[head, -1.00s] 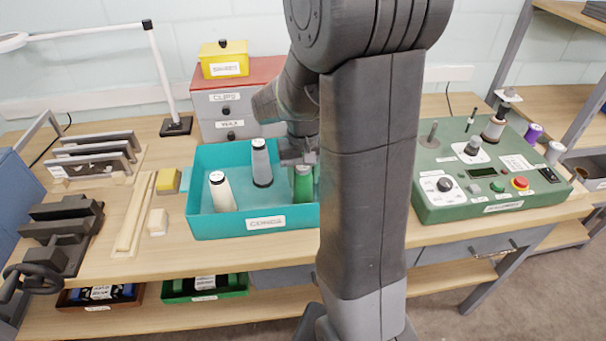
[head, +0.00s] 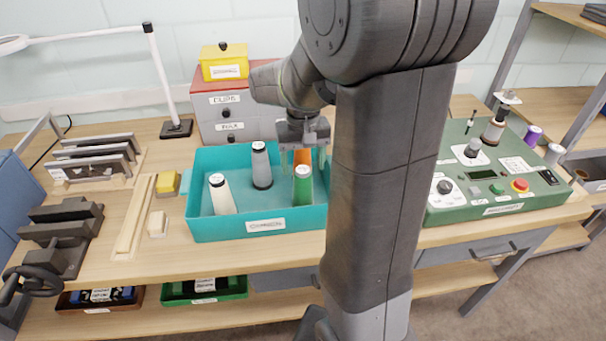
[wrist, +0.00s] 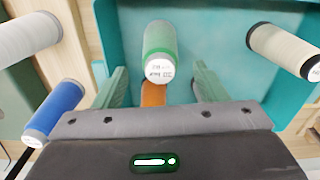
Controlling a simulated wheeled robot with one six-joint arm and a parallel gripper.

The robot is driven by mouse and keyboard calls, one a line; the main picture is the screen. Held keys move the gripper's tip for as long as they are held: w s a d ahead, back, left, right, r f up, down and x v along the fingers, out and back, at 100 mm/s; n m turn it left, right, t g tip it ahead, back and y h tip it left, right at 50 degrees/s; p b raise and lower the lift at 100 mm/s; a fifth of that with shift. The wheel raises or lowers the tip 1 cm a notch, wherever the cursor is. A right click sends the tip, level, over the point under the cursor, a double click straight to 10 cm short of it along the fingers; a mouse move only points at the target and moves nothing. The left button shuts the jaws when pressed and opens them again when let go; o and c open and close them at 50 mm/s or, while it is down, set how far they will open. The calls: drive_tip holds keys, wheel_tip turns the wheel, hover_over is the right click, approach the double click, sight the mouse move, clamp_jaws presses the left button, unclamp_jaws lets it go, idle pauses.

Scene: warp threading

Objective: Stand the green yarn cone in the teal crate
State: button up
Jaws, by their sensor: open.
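The green yarn cone (head: 303,191) stands upright in the right part of the teal crate (head: 205,228), its pale top facing up. It also shows in the wrist view (wrist: 160,40), at top centre. My gripper (head: 303,165) is open and empty, just above and behind the green cone. Its two fingers show to the left and right in the wrist view (wrist: 158,80), apart from the cone. An orange thing (head: 303,157), seen between the fingers, is mostly hidden.
A cream cone (head: 222,196) and a grey cone (head: 261,167) stand in the crate. In the wrist view, a blue cone (wrist: 58,108) and a pale grey cone (wrist: 28,38) are outside the crate. A green control panel (head: 500,190) is to the right. My arm hides the space between.

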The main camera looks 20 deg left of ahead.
wheel_tip(320, 180, up, 7)
idle(0.3)
idle(2.3)
